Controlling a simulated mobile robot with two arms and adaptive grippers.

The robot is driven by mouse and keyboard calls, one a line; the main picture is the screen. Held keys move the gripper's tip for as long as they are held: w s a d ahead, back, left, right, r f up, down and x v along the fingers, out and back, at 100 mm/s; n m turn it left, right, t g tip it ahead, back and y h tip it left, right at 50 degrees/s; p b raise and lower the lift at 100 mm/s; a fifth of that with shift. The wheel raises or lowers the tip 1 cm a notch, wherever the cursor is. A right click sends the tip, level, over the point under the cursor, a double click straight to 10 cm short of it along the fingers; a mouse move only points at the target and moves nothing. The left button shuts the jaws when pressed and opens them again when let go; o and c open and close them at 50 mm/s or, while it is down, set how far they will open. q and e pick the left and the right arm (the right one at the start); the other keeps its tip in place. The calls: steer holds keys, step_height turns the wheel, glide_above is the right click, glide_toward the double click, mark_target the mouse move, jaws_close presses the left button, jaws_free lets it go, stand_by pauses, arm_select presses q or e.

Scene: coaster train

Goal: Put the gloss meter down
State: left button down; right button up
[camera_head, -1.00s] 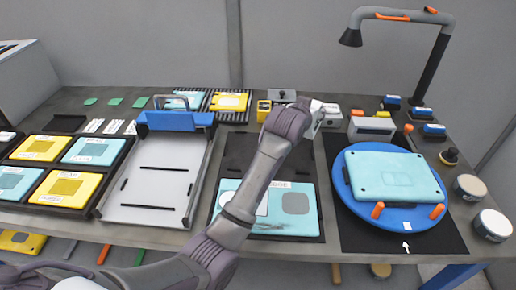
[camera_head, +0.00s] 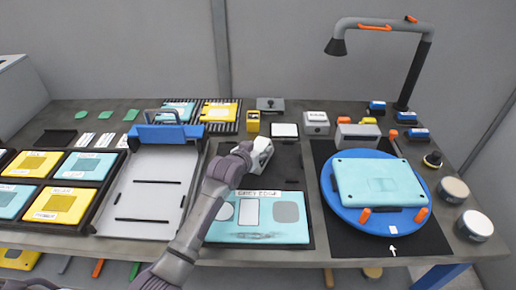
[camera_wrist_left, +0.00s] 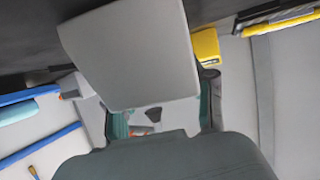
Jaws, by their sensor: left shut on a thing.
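My left gripper (camera_head: 263,156) is over the black mat, just beyond the teal panel (camera_head: 288,232) with its white and grey patches. It is shut on the gloss meter, a pale grey block that fills the upper middle of the left wrist view (camera_wrist_left: 135,55). In the head view the gripper and wrist largely hide the meter, so I cannot tell whether it touches the mat. A white pad (camera_head: 285,130) lies on the bench behind the gripper. My right gripper is not in view.
A yellow block (camera_head: 253,122) and a small pale box (camera_head: 317,123) stand behind. A blue turntable (camera_head: 350,211) carrying a teal panel is to the right. A grey tray with a blue clamp bar (camera_head: 168,133) is to the left. Bare black mat (camera_head: 292,165) shows right of the gripper.

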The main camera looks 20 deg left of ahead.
arm_select(q)
steer(key=shift+f, duration=0.15)
steer(key=c, duration=0.8)
jaws_free()
steer(key=shift+f, duration=0.1)
steer(key=o, duration=0.4)
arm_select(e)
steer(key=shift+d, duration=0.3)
arm_select(q)
steer(key=shift+r, duration=0.2)
steer(key=v, duration=1.2)
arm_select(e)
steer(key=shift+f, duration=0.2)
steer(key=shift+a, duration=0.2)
